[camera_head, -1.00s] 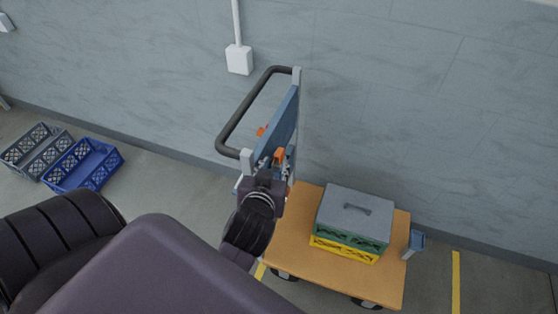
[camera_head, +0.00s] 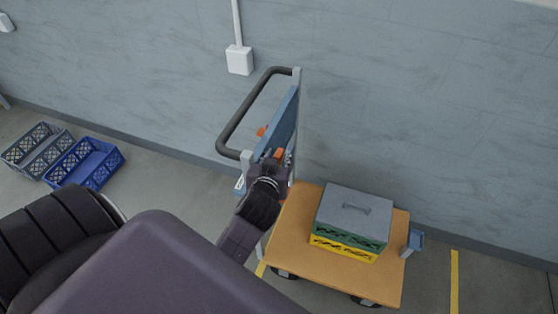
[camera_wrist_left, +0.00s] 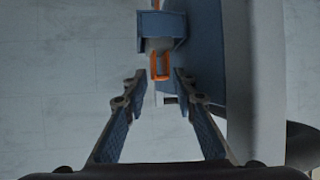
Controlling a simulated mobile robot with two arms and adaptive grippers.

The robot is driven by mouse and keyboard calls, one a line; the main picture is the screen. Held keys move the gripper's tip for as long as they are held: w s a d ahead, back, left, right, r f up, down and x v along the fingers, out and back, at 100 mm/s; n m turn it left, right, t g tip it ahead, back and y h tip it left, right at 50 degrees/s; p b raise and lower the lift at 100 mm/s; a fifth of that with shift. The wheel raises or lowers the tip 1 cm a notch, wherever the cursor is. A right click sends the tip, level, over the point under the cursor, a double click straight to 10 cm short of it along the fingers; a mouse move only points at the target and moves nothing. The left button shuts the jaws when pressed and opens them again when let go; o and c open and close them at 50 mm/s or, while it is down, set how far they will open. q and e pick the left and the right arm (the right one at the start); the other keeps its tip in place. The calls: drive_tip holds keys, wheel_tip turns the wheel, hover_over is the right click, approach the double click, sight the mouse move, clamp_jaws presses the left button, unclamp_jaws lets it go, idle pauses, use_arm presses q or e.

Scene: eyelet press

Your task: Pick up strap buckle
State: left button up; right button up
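An orange strap buckle (camera_head: 279,153) hangs on the cart's blue upright panel (camera_head: 285,122), partly hidden behind my left gripper (camera_head: 270,163). In the left wrist view, an orange loop (camera_wrist_left: 160,67), which looks like the buckle, hangs below a blue bracket (camera_wrist_left: 162,25). My left gripper (camera_wrist_left: 156,82) is open there, one finger on each side. The loop shows between and just beyond the fingertips, apart from both. My right gripper is not in view.
The cart has a black handle (camera_head: 243,112) and a wooden deck (camera_head: 290,235). On it stand a grey-lidded green crate (camera_head: 352,211) and a yellow crate (camera_head: 342,249). Blue (camera_head: 87,165) and grey (camera_head: 38,148) crates lie on the floor at left. A wall stands behind.

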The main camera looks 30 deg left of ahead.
use_arm(q)
clamp_jaws()
